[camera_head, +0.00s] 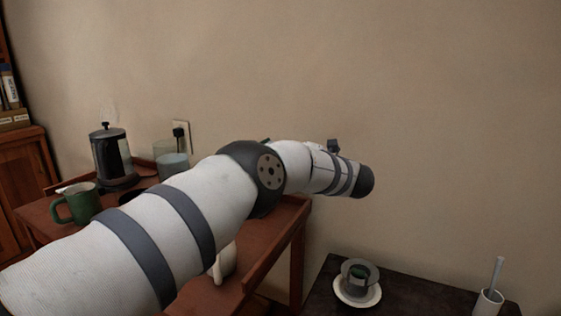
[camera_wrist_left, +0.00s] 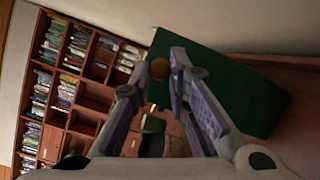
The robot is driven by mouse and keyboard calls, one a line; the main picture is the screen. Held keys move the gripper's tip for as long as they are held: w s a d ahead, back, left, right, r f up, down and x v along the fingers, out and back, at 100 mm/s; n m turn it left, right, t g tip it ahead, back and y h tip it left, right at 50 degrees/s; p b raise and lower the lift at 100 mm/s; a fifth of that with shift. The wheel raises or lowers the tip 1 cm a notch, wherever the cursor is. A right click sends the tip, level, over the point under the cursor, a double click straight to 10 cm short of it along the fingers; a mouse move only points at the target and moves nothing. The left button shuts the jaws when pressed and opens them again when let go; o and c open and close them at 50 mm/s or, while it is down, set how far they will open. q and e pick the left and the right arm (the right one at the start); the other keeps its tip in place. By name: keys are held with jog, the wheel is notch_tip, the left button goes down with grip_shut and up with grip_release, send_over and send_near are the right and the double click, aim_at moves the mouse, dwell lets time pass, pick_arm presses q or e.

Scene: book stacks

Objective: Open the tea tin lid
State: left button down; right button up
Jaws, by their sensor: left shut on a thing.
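A dark green box-shaped tea tin (camera_wrist_left: 235,92) fills the centre right of the left wrist view, tilted in that picture. A small brass knob (camera_wrist_left: 159,69) shows against its left end, between the fingertips of my left gripper (camera_wrist_left: 160,72). The fingers are closed in on the knob, with a gap between them lower down. Whether the lid is lifted from the tin cannot be told. In the head view my left arm crosses the middle, and its gripper is hidden behind the arm. My right gripper is in neither view.
A reddish wooden cart (camera_head: 290,225) carries a French press (camera_head: 111,155), a green mug (camera_head: 76,204) and a glass (camera_head: 172,166). A dark table (camera_head: 405,300) at lower right holds a grey cup (camera_head: 359,275) on a saucer and a white holder (camera_head: 488,303). The wall is close behind.

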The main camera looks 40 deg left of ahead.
pick_arm(q)
jog(key=shift+w+d+f+m+t+y+b, duration=0.15)
jog(key=shift+d+f+m+y+b, duration=0.05)
jog(key=shift+d+y+b, duration=0.3)
jog(key=shift+w+d+f+m+t+y+b, duration=0.1)
jog(key=shift+d+f+m+t+y+b, duration=0.1)
jog(key=shift+d+y+b, duration=0.25)
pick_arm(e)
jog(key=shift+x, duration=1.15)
pick_arm(q)
jog(key=c, duration=1.5)
grip_release()
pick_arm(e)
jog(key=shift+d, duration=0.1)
pick_arm(q)
jog(key=v, duration=1.2)
jog(key=shift+f, duration=0.1)
